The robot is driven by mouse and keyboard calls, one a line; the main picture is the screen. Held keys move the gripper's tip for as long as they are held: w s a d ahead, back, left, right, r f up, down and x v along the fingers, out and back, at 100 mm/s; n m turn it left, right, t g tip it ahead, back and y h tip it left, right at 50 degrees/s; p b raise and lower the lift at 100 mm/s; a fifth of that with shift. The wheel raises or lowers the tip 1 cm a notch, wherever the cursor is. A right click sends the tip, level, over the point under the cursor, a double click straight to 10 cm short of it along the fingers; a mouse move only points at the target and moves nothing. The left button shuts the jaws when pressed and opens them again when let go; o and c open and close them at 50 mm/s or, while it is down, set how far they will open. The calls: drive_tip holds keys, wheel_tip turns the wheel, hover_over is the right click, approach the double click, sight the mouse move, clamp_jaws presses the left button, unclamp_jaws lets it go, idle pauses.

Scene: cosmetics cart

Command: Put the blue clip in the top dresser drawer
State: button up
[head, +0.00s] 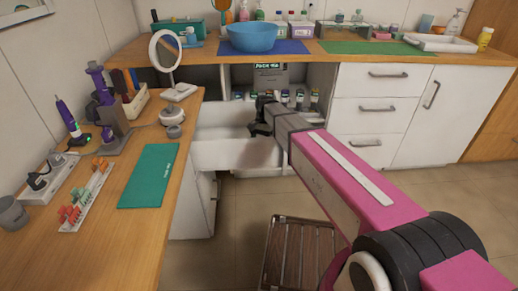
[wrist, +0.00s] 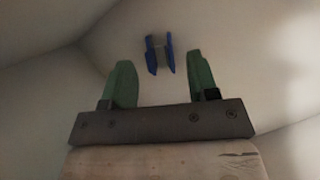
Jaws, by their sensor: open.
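The blue clip (wrist: 168,54) shows in the wrist view, beyond my fingertips and roughly in line with the gap between them. Pale surfaces that look like the inside of the drawer surround it. My gripper (wrist: 160,72) is open, its two green fingers apart, with nothing between them. In the head view my gripper (head: 257,127) is over the open white dresser drawer (head: 222,155), by its right part. The clip cannot be made out in the head view. Whether it touches the drawer floor is unclear.
The wooden desk (head: 150,230) with a green mat (head: 149,177) and a round mirror (head: 166,52) stands left of the drawer. A counter with a blue bowl (head: 252,38) is behind. A slatted stool (head: 300,255) stands below my arm. Open floor lies to the right.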

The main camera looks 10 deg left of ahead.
drive_tip(key=v, duration=0.9)
